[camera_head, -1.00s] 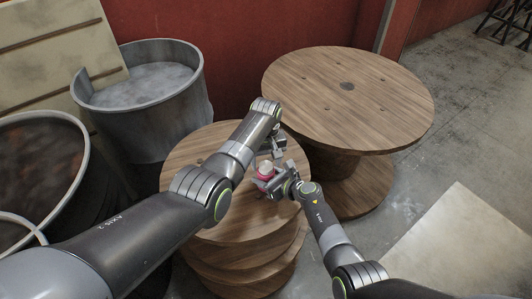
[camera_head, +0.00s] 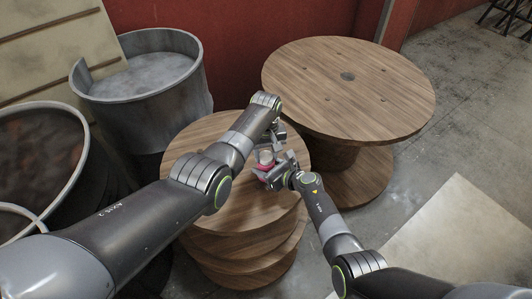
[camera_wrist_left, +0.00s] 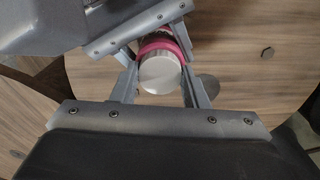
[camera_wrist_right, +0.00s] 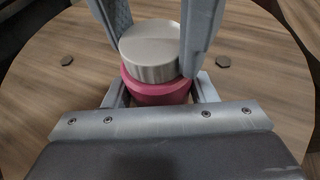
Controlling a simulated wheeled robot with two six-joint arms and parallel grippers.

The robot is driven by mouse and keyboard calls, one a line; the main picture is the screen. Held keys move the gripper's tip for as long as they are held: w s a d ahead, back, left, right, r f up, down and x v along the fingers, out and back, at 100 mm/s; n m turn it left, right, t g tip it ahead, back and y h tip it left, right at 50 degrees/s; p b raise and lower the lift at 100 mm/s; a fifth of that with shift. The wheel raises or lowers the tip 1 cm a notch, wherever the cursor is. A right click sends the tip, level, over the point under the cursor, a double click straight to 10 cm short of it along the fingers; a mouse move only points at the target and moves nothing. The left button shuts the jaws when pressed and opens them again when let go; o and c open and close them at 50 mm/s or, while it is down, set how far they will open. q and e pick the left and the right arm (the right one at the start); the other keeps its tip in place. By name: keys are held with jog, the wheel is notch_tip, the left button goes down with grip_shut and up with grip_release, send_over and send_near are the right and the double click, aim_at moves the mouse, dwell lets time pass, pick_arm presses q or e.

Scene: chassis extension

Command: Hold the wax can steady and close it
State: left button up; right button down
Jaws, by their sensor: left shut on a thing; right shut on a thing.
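The wax can (camera_head: 262,175) is pink and stands upright on the nearer wooden spool; its pink body (camera_wrist_right: 160,90) also shows in the right wrist view. Its round silver lid (camera_wrist_right: 150,52) sits over the can's top, looking slightly off to the left in the right wrist view. The lid (camera_wrist_left: 160,73) shows face-on in the left wrist view. My left gripper (camera_wrist_left: 162,75) is shut on the lid from its two sides. My right gripper (camera_wrist_right: 158,88) is shut on the can body, low down. The seam between lid and can is partly hidden.
The nearer spool top (camera_head: 205,135) is otherwise clear. A larger wooden spool table (camera_head: 350,100) stands behind right, empty. A grey metal barrel (camera_head: 140,95) and another open drum (camera_head: 75,165) stand at the left. A red wall (camera_head: 260,40) is behind.

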pick_arm(q)
jog(key=o, duration=1.2)
jog(key=shift+r, duration=0.15)
notch_tip(320, 180, up, 12)
jog(key=shift+f, duration=0.15)
pick_arm(e)
jog(key=c, duration=0.5)
grip_release()
